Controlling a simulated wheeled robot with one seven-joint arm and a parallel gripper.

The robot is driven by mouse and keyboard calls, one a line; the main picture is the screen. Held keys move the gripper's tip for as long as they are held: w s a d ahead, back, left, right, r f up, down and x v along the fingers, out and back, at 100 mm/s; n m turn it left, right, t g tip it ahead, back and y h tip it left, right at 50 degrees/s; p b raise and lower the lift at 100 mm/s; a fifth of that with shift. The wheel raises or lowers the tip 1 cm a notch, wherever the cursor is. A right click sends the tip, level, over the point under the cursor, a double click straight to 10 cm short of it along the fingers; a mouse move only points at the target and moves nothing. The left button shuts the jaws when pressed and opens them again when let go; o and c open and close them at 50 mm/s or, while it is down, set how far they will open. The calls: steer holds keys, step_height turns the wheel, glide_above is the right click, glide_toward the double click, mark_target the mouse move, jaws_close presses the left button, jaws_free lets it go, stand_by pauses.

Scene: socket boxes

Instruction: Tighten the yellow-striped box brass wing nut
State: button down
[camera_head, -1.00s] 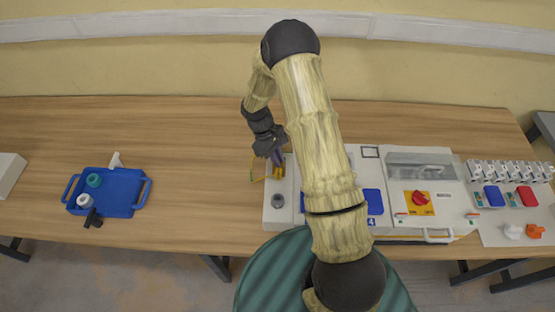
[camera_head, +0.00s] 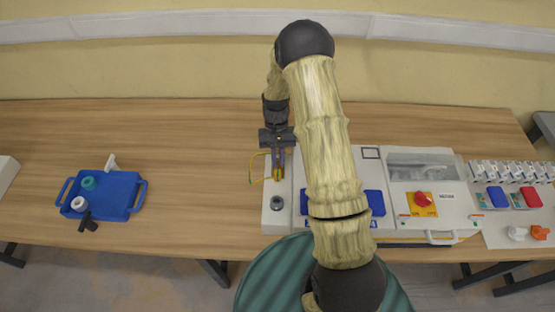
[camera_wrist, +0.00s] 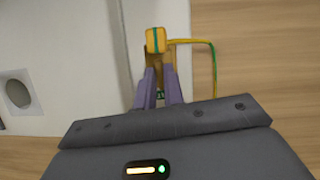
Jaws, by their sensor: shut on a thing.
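My gripper (camera_head: 279,164) reaches down from the far side onto the left end of the white box unit (camera_head: 270,222). In the wrist view its two purple fingers (camera_wrist: 159,88) are closed around a brass-coloured piece (camera_wrist: 164,65), which appears to be the wing nut; the fingers hide much of it. A yellow block with a green stripe (camera_wrist: 157,40) sits just beyond the fingertips. A yellow-green wire (camera_wrist: 213,60) loops from it to the side, over the wooden table. In the head view the yellow part (camera_head: 278,174) shows right at the fingertips.
A grey round socket (camera_head: 277,203) is in front of my gripper on the same unit. A panel with a red knob (camera_head: 423,199) is further right. A blue tray (camera_head: 122,195) with small parts stands at the left. The table (camera_head: 190,150) between is clear.

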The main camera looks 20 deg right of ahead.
steer(key=shift+w+r+m+y, duration=0.1)
steer(key=shift+m+y, duration=0.2)
steer(key=shift+m, duration=0.4)
steer(key=c, duration=1.8)
jaws_free()
steer(key=b+v, duration=0.1)
steer(key=v, duration=0.4)
steer(key=b+v, duration=0.1)
steer(key=v, duration=0.5)
steer(key=b+v, duration=0.1)
steer(key=v, duration=0.5)
steer(key=shift+s+d+r, duration=0.15)
steer(key=shift+s+r, duration=0.05)
steer(key=shift+r, duration=0.1)
